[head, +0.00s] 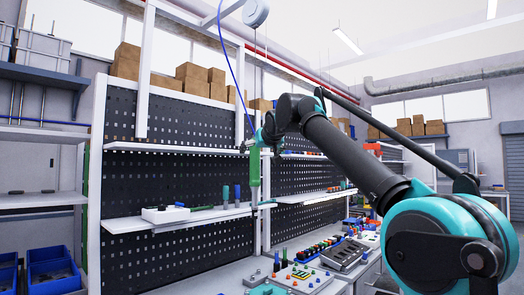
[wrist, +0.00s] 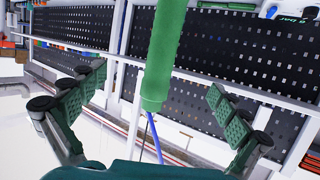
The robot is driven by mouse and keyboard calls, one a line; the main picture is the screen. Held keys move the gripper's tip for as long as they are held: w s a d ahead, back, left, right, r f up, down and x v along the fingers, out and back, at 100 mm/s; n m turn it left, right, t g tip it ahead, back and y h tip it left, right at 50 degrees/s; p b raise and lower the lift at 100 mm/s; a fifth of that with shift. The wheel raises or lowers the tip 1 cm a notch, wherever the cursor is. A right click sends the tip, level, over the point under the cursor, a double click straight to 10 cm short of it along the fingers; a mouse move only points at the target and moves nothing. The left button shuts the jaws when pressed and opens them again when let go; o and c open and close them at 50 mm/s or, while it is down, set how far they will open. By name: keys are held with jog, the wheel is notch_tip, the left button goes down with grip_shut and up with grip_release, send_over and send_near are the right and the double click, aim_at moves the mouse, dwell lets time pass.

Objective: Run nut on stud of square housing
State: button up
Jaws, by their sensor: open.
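A green cylindrical hanging tool (head: 255,167) is in front of the perforated panel, below a blue line. It also shows in the wrist view (wrist: 165,55), upright in the picture between my spread fingers. My gripper (wrist: 157,85) is open, with a finger on each side of the tool and clear gaps to it. In the head view my gripper (head: 268,138) is at the tool's upper end. A pale fixture plate (head: 310,283) with small coloured parts lies on the bench below. I cannot make out the square housing, its stud or the nut.
A shelf (head: 140,224) behind the tool carries a white box (head: 165,214) and upright hand tools. A dark rack (head: 345,255) and several small coloured parts crowd the bench. Blue bins (head: 52,275) stand at the left. The air around the tool looks free.

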aim_at(256, 156)
jog(key=shift+x, duration=3.6)
jog(key=shift+c, duration=0.6)
grip_shut()
jog(key=shift+s, duration=0.1)
